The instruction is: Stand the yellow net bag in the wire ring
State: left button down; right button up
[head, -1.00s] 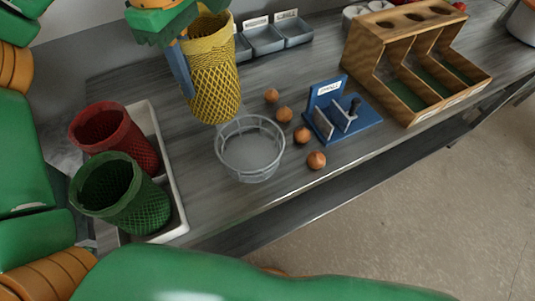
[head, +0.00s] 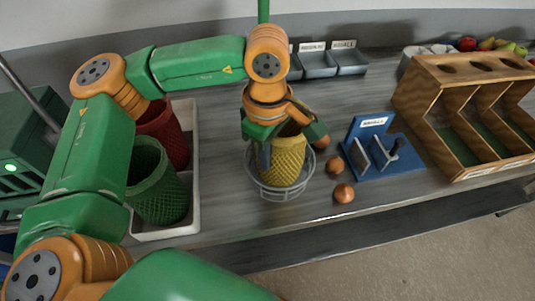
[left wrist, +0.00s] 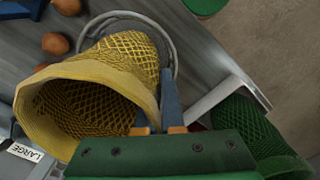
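The yellow net bag (head: 283,160) is upright or nearly so, with its lower part inside the wire ring (head: 287,192) in the head view. In the left wrist view the bag (left wrist: 128,55) has its open mouth toward the camera, and the ring (left wrist: 165,35) curves around its far end. My left gripper (head: 265,155) is at the bag's upper left side. In the left wrist view its blue fingers (left wrist: 157,120) are at the bag's rim, one outside and one mostly hidden by the wall, pinching it. Whether the bag's bottom touches down is hidden. My right gripper is not in view.
Red (head: 165,133) and green (head: 158,185) net bags stand in a white tray (head: 190,222) at left. Onions (head: 344,193) lie right of the ring, beside a blue stand (head: 378,150). A wooden divided box (head: 470,120) is at right, grey bins (head: 333,62) behind.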

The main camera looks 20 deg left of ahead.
pick_arm(q)
jog(key=shift+f+b, duration=0.3)
jog(key=shift+f, duration=0.05)
jog(key=c, duration=1)
grip_release()
jog(key=shift+c, duration=0.2)
notch_tip(320, 180, up, 8)
jog(key=shift+f, duration=0.15)
notch_tip(320, 180, up, 5)
jog(key=shift+r+p, duration=0.1)
jog(key=shift+p, duration=0.3)
